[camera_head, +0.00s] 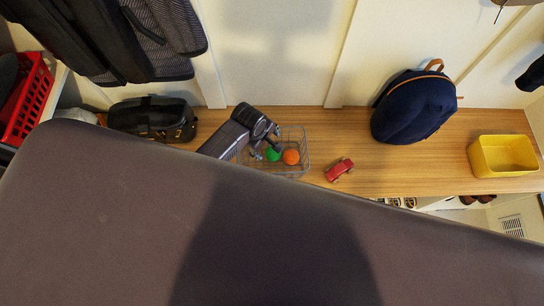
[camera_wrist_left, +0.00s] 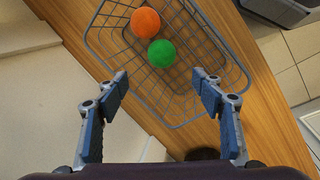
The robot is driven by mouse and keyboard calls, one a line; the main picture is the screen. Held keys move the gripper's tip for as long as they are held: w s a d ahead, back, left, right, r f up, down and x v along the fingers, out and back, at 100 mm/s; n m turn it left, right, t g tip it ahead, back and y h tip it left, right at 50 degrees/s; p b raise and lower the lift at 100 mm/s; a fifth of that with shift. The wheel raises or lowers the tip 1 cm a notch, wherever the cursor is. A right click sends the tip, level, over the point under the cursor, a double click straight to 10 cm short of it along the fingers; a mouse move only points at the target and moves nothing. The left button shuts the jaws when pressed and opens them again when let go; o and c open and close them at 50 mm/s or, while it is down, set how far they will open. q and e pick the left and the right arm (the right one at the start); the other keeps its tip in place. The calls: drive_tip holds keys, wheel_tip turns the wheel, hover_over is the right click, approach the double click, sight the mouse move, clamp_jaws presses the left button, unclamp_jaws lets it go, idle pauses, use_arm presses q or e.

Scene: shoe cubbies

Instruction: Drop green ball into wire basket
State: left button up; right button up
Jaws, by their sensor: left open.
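The green ball (camera_head: 273,154) lies in the wire basket (camera_head: 306,163) beside an orange ball (camera_head: 291,156). In the left wrist view the green ball (camera_wrist_left: 162,53) and the orange ball (camera_wrist_left: 145,22) sit next to each other within the basket's grey wire walls (camera_wrist_left: 179,126). My left gripper (camera_head: 265,149) is at the basket, close to the green ball in the head view. In the left wrist view its two fingers (camera_wrist_left: 162,95) are spread wide with nothing between them, and the balls lie beyond the fingertips. My right gripper is not in view.
A red toy car (camera_head: 339,169) lies right of the basket on the wooden bench (camera_head: 350,125). A navy backpack (camera_head: 413,108) and a yellow bin (camera_head: 503,156) stand farther right. A black bag (camera_head: 152,119) is at the left, with a red crate (camera_head: 28,100) beyond. Dark jackets hang above the bag.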

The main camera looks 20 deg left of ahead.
use_arm(q)
drive_tip(key=v, duration=1.2)
